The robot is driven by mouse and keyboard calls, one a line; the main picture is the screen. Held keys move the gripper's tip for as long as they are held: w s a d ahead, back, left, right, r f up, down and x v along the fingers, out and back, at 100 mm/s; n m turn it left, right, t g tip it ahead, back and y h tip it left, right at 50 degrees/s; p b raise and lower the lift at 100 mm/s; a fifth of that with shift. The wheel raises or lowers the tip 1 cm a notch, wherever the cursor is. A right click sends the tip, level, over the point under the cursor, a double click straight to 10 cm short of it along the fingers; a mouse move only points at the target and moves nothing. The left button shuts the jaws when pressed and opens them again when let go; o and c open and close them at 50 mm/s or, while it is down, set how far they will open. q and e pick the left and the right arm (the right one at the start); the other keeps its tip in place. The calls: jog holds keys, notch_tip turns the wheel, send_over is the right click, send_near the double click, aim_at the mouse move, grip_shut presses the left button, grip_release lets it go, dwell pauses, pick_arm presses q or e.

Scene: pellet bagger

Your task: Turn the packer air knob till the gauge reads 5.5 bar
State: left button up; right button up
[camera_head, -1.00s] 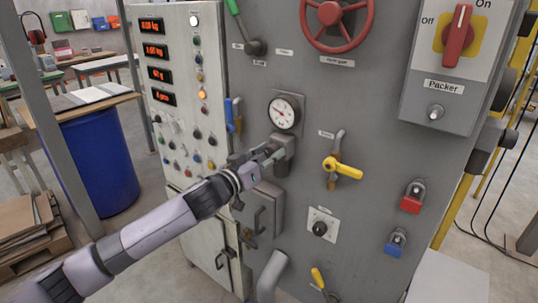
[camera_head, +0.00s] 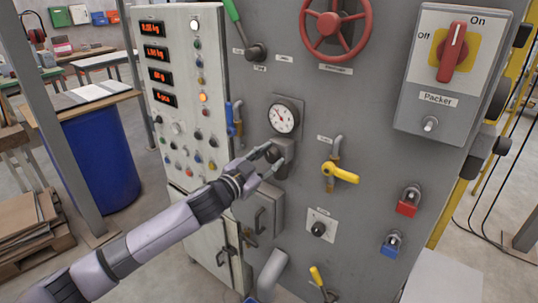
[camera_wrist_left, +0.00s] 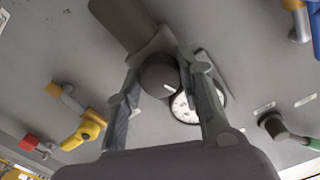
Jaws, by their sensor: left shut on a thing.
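The packer air knob (camera_head: 272,154) is a dark round knob on the regulator just below the gauge. The round white gauge (camera_head: 283,117) has a needle, but its reading is too small to tell. My left gripper (camera_head: 267,161) has its fingers on either side of the knob and is shut on it. In the left wrist view the knob (camera_wrist_left: 160,75) with a white mark sits between the fingertips (camera_wrist_left: 168,70), and the gauge (camera_wrist_left: 186,105) is partly hidden behind a finger. My right gripper is not in view.
A yellow valve handle (camera_head: 341,172) is right of the regulator. A blue-handled valve (camera_head: 231,116) is to the left, beside the button panel (camera_head: 184,70). A grey box (camera_head: 262,212) sits below the knob. A red handwheel (camera_head: 335,27) and the packer switch (camera_head: 453,52) are higher up.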

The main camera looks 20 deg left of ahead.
pick_arm(q)
jog(key=m+p, duration=0.1)
jog(key=m, duration=0.4)
jog(key=shift+m+p, duration=0.8)
jog(key=shift+m, duration=1.6)
jog(key=o, duration=1.2)
jog(key=shift+c, duration=0.2)
jog(key=shift+s+a+f, duration=0.1)
jog(key=shift+s+a, duration=0.05)
jog(key=shift+s, duration=0.15)
jog(key=v, duration=1.1)
jog(key=shift+s, duration=0.2)
